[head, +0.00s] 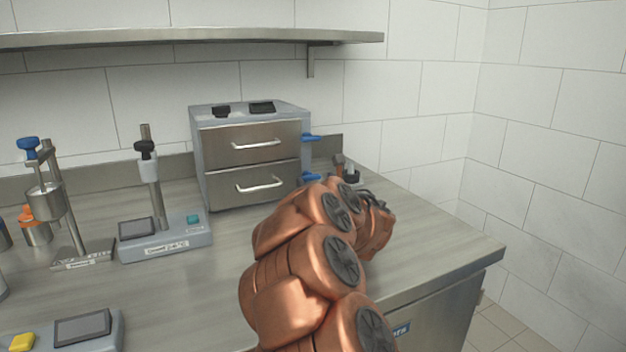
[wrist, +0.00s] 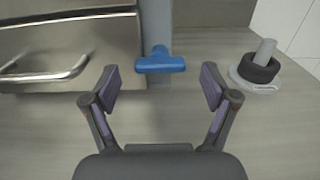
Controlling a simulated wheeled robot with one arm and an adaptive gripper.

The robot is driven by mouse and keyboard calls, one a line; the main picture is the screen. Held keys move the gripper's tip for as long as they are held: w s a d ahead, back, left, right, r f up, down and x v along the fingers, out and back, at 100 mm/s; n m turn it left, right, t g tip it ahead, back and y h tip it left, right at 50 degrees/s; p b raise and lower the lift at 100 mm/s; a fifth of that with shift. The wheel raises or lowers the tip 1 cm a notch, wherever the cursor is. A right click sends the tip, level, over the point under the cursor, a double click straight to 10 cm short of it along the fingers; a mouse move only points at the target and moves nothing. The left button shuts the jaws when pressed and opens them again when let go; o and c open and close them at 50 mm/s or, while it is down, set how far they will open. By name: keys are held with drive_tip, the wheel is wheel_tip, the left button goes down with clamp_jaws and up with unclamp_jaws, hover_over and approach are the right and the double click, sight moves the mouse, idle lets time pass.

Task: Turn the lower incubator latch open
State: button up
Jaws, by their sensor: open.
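The incubator (head: 250,150) is a grey box with two steel drawer fronts, one above the other, on the counter. Its lower latch is a blue T-shaped handle (head: 309,178) on the box's right side, partly hidden behind my arm in the head view. In the wrist view the lower latch (wrist: 160,64) lies just ahead of my gripper (wrist: 160,88), between the open fingertips and apart from them. The upper latch (head: 311,138) is also blue and sits above it. In the head view my gripper is mostly hidden by my copper-coloured arm.
A grey round base with a dark collar and post (wrist: 259,70) stands right of the incubator. The lower drawer's handle (wrist: 45,72) is close to my left finger. A stirrer-like stand (head: 165,235) is on the counter to the left. The wall (head: 425,120) is behind.

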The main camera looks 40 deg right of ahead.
sight(311, 178)
drive_tip(key=shift+x, duration=1.15)
drive_tip(key=c, duration=1.2)
